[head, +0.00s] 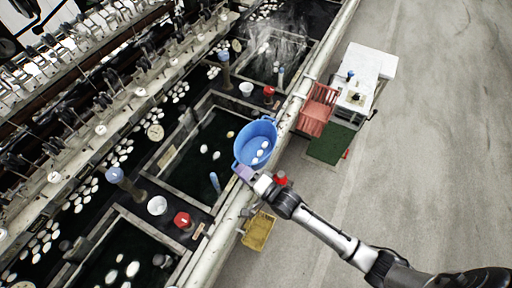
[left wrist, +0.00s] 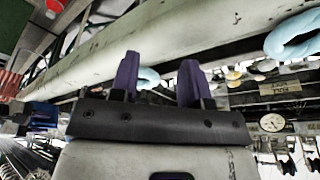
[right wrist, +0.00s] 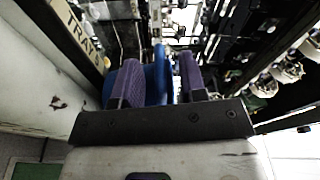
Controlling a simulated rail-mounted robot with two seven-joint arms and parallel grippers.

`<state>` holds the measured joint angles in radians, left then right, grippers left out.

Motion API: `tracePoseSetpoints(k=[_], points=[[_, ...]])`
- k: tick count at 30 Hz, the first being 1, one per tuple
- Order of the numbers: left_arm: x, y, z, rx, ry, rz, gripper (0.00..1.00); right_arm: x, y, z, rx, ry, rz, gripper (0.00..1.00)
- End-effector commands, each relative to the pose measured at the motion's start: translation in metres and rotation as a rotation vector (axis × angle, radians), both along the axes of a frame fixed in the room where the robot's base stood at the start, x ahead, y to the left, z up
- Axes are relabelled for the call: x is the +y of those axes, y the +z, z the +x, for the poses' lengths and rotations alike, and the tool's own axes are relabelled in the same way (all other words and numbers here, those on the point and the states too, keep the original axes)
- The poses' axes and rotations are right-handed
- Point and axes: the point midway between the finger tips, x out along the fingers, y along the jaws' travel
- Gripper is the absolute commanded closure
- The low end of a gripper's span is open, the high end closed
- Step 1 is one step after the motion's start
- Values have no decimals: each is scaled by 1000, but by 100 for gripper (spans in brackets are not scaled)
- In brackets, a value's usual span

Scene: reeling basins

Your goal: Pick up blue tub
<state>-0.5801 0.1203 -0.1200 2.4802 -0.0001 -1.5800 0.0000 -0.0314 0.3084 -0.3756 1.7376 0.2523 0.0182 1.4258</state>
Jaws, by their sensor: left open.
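The blue tub (head: 248,151) stands beside the reeling basins in the head view, with a few white cocoons inside. My right gripper (head: 243,172) is at the tub's near rim, by its handle. In the right wrist view, the purple fingers of my right gripper (right wrist: 159,75) stand apart, with the blue tub (right wrist: 155,82) showing between and behind them. I cannot tell whether they touch it. My left gripper (left wrist: 160,76) is open in the left wrist view and outside the head view. Pale blue loops show beyond its fingers; I cannot tell what they belong to.
A red chair-like crate (head: 317,108) and a white table (head: 365,68) stand right of the basins. A yellow basket (head: 258,231) lies below the basin edge. Dark basins with cocoons and posts fill the left.

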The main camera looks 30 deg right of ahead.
Motion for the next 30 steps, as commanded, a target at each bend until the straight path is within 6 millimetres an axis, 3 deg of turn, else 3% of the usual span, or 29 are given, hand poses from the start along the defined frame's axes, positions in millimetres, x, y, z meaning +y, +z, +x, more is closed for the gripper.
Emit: tracePoseSetpoints(k=[12, 30], points=[[0, 0, 0, 0, 0, 0, 57, 0, 0, 0, 0, 0, 0, 100], [0, 1, 0, 0, 0, 0, 57, 0, 5, 0, -3, -1, 0, 100]])
